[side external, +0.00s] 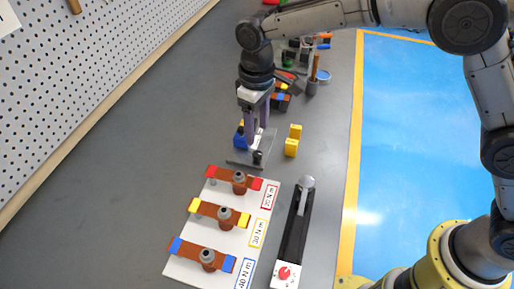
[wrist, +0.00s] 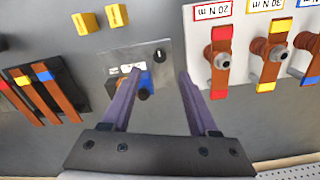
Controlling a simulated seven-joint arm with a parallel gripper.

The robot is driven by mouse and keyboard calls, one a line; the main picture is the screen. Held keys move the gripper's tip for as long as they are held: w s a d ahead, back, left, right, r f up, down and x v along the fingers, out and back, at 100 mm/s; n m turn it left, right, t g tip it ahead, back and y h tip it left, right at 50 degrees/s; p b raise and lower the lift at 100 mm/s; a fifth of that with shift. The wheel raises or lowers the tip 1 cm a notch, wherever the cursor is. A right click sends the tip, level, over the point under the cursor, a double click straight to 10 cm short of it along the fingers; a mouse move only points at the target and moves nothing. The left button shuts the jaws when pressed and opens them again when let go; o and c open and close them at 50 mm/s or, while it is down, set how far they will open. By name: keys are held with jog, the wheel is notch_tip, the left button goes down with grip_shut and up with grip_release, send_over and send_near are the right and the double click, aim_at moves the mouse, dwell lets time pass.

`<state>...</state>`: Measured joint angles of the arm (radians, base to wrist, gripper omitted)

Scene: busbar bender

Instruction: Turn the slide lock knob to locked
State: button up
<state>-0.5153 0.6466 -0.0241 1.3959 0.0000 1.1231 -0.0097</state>
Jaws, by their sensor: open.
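A grey metal plate (wrist: 118,58) lies under my gripper, and the same plate shows in the side view (side external: 236,160). A small round black knob with a white mark (wrist: 160,56) sits on the plate near its right edge in the wrist view. A black upright part in the side view (side external: 258,157) may be the same knob. A blue block (wrist: 145,79) with a black round part stands on the plate, partly behind the left finger. White labels lie beside it, too small to read. My gripper (wrist: 160,76) is open and empty, its fingers apart above the plate.
A white board (side external: 188,270) with copper bars, bolts and torque labels lies nearby. A black tool with a red dial (side external: 288,272) lies beside it. Two yellow blocks (side external: 292,146) stand right of the plate. A rack with copper bars (wrist: 40,92) is at left in the wrist view.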

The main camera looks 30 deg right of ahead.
aim_at(257, 153)
notch_tip(257, 153, down, 8)
jog(key=shift+r, duration=0.1)
dwell(0.4)
grip_shut()
